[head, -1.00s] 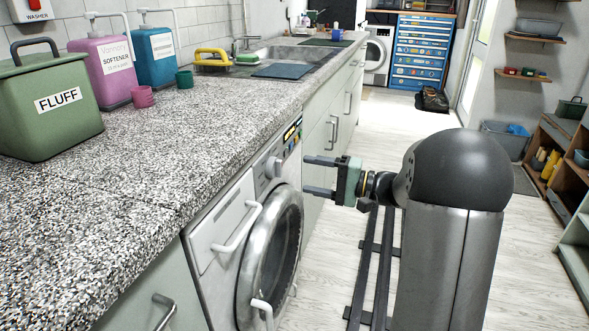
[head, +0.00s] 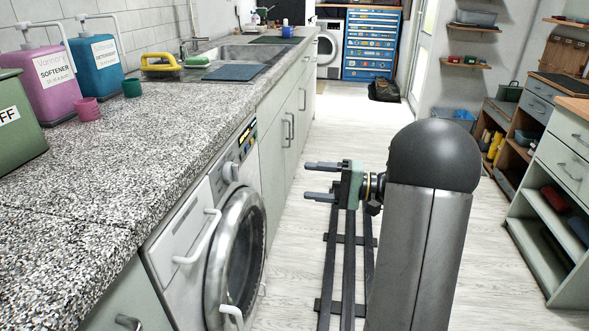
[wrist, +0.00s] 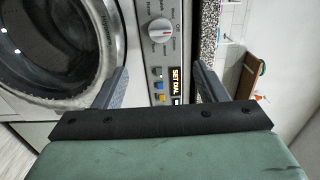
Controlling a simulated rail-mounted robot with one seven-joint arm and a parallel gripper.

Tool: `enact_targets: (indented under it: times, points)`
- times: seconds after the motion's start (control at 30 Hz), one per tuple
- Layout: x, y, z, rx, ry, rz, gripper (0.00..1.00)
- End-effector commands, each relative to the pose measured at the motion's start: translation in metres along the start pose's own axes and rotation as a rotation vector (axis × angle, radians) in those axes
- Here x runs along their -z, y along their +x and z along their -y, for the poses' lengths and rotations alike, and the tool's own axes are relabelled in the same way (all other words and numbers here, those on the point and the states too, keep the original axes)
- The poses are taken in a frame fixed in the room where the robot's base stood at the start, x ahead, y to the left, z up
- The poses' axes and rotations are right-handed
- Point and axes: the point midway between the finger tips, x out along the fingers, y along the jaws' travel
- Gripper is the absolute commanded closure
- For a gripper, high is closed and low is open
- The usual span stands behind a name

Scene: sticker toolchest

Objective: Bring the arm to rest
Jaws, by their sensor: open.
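My gripper (head: 322,181) is open and empty in the head view, its two fingers pointing left toward the washing machine (head: 206,277) with a gap of floor between. In the wrist view, the two grey fingers (wrist: 158,88) are spread apart in front of the machine's control panel. That panel shows a dial (wrist: 160,30), a small lit display and several coloured buttons. The machine's round door (wrist: 50,45) is at the left of the wrist view. Nothing is between the fingers.
A speckled worktop (head: 150,150) runs along the left, with a pink softener bottle (head: 45,85), a blue detergent bottle (head: 97,60) and a sink (head: 245,53). Shelving (head: 560,215) stands at the right. A blue tool chest (head: 371,45) is at the back.

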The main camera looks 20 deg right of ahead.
Motion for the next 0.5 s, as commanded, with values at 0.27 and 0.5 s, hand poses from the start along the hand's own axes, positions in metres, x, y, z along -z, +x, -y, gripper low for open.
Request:
enact_targets:
  times: [0.27,0.5]
  points:
    - [-0.020,0.018,0.021,-0.064,0.029,0.058,0.35]
    - [-0.147,0.074,0.087,-0.513,0.128,0.331,0.35]
